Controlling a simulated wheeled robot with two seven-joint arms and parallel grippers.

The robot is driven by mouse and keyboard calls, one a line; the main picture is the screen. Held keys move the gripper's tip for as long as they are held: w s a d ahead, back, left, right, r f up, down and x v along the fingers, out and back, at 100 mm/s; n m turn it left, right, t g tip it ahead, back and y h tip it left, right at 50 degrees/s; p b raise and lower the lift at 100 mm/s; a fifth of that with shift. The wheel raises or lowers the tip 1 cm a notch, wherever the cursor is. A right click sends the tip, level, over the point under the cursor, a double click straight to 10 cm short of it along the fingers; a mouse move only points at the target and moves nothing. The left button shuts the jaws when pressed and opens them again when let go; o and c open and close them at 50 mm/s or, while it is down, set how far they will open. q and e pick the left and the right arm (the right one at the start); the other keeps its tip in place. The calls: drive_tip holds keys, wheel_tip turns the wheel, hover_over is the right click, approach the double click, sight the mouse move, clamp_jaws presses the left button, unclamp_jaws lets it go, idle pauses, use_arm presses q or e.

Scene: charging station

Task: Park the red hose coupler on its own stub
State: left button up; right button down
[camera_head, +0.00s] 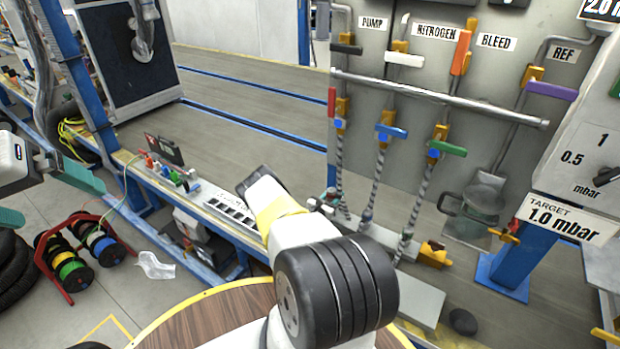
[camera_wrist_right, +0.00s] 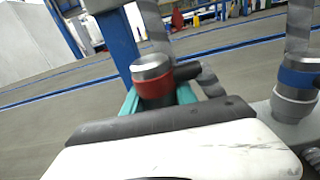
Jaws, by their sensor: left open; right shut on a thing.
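The red hose coupler (camera_wrist_right: 153,86) has a red band and a silver top. In the right wrist view it sits between the teal fingers of my right gripper (camera_wrist_right: 158,98), which is shut on it. A grey hose runs from the coupler's side. In the head view my right arm hides most of this gripper. A blue-banded coupler (camera_wrist_right: 297,82) stands to the right in the wrist view, apart from the red one. My left gripper (camera_head: 48,196) is open and empty at the left edge of the head view. I cannot tell which stub belongs to the red coupler.
A panel (camera_head: 385,75) carries valves, labels and a horizontal rail (camera_head: 440,97), with braided hoses (camera_head: 375,180) hanging below. A bench (camera_head: 185,200) with small tools and a power strip runs left of my right arm. A round wooden table (camera_head: 210,320) is in front. Cable reels (camera_head: 80,255) stand on the floor.

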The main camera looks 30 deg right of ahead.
drive_tip(key=shift+f, duration=1)
drive_tip(key=shift+f, duration=0.1)
